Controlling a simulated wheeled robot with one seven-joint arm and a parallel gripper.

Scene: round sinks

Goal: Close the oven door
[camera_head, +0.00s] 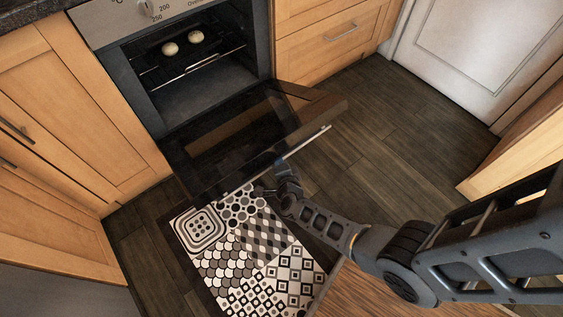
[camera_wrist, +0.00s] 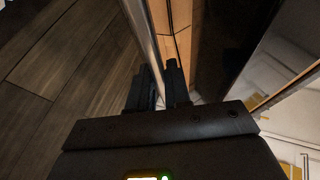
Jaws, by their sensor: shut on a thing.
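The oven (camera_head: 110,23) stands open at the upper left in the head view. Its dark glass door (camera_head: 215,145) is swung down and out toward me. A pale metal handle (camera_head: 307,142) runs along the door's outer edge. My gripper (camera_head: 277,172) is at this handle, near its lower left part. In the wrist view the handle bar (camera_wrist: 140,35) runs down between the two fingers of my gripper (camera_wrist: 161,85), which is shut on it. The exact finger contact is dark and partly hidden.
Two round pale items (camera_head: 183,43) lie on the oven rack (camera_head: 190,68). Wooden cabinets (camera_head: 60,110) flank the oven. A patterned mat (camera_head: 250,255) lies on the floor below the door's edge. Dark wood floor (camera_head: 400,115) is clear to the right, up to a white door (camera_head: 480,45).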

